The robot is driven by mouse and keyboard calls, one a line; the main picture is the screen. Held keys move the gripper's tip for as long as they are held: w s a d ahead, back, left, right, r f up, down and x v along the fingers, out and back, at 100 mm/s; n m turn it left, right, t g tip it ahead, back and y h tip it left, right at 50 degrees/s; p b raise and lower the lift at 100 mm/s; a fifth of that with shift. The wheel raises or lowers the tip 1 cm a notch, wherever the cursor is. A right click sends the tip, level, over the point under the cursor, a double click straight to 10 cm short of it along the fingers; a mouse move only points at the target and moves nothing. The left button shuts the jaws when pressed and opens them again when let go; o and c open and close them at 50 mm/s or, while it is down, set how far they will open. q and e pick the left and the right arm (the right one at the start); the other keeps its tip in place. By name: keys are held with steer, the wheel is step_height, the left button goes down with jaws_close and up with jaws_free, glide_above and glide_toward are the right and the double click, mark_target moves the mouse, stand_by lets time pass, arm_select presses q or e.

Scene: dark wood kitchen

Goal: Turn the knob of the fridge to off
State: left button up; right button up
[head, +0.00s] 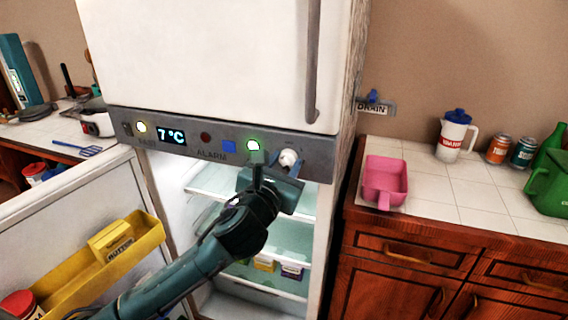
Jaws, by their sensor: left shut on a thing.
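The fridge (210,60) is white, with a grey control strip (180,148) between its upper door and the open lower compartment. The round whitish knob (288,158) is at the strip's right part. My left gripper (277,163) reaches up from below and is shut on the knob, its fingers on either side. The knob's markings are too small to read. My right gripper is not in view.
The lower fridge door (80,210) stands open at the left, with a yellow bin (135,240) on it. A tiled counter (470,185) at the right holds a pink scoop-like container (385,180), a jug (452,138), two cans and a green watering can.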

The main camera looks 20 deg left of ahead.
arm_select(q)
steer(key=n+p, duration=0.2)
steer(key=n, duration=0.2)
steer(key=shift+r+p, duration=0.1)
steer(key=shift+p, duration=0.25)
steer(key=n+p, duration=0.1)
steer(key=n, duration=0.2)
steer(key=shift+n, duration=0.4)
steer(key=n+p, duration=0.1)
steer(key=n, duration=0.2)
steer(key=shift+n, duration=0.3)
steer(key=n, duration=0.3)
steer(key=shift+n, duration=0.4)
steer(key=n, duration=1)
steer(key=shift+f+n, duration=0.2)
steer(key=shift+n, duration=2)
